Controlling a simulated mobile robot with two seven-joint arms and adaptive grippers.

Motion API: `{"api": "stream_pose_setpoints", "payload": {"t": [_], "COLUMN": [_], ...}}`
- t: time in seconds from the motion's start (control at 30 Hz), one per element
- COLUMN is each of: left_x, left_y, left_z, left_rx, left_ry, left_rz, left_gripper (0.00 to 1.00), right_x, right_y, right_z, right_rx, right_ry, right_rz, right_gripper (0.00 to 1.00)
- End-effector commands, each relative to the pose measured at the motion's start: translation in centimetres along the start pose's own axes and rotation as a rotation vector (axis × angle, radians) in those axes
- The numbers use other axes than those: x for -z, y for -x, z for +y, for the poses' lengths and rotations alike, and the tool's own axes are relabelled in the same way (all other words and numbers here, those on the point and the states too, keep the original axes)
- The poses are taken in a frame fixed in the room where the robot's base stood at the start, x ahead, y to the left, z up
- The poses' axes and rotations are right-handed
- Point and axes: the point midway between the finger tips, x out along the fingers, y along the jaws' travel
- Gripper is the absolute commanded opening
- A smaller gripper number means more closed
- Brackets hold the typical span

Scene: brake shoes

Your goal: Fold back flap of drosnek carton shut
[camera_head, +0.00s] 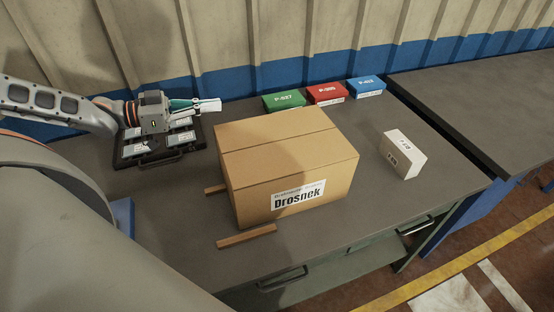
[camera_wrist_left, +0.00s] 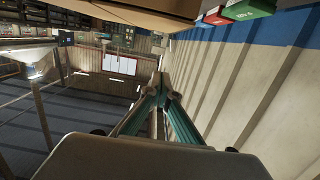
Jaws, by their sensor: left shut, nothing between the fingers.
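The brown Drosnek carton (camera_head: 290,165) stands upright in the middle of the workbench, its printed label (camera_head: 298,195) facing the front. Its top looks flat. The back flap (camera_head: 270,127) lies level behind a seam that runs across the top, and the front flap (camera_head: 290,160) lies level in front of it. My left gripper (camera_head: 218,104) is shut and empty, just behind and left of the carton's back left corner, apart from it. Its closed fingers also show in the left wrist view (camera_wrist_left: 160,82), where part of the carton (camera_wrist_left: 150,12) shows at the top edge. My right gripper is not in view.
Green (camera_head: 284,101), red (camera_head: 326,93) and blue (camera_head: 366,88) boxes stand along the wall behind the carton. A white box (camera_head: 402,155) stands to its right. A black tray (camera_head: 198,132) of parts lies under my left wrist. Wooden strips (camera_head: 246,236) lie by the carton's left side.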

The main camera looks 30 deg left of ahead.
Motion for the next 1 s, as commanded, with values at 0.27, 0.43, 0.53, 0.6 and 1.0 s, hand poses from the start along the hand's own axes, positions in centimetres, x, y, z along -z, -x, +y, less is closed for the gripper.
{"api": "stream_pose_setpoints", "payload": {"t": [0.27,0.43,0.53,0.6,1.0], "left_x": [1.2,1.8,2.0,2.0,2.0], "left_y": [3.8,5.8,6.6,6.9,6.9], "left_z": [-0.1,-0.1,-0.1,-0.1,0.0], "left_rx": [0.002,0.002,0.002,0.002,0.002], "left_ry": [-0.004,-0.002,-0.002,-0.001,0.000], "left_rz": [-0.001,0.001,0.002,0.002,0.002], "left_gripper": [0.00,0.00,0.00,0.00,0.00], "right_x": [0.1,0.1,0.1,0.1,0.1], "right_y": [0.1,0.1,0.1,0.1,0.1], "right_z": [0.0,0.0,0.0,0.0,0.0], "right_rx": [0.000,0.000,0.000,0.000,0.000], "right_ry": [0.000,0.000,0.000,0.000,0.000], "right_rz": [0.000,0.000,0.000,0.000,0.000], "right_gripper": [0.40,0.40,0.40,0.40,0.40]}}
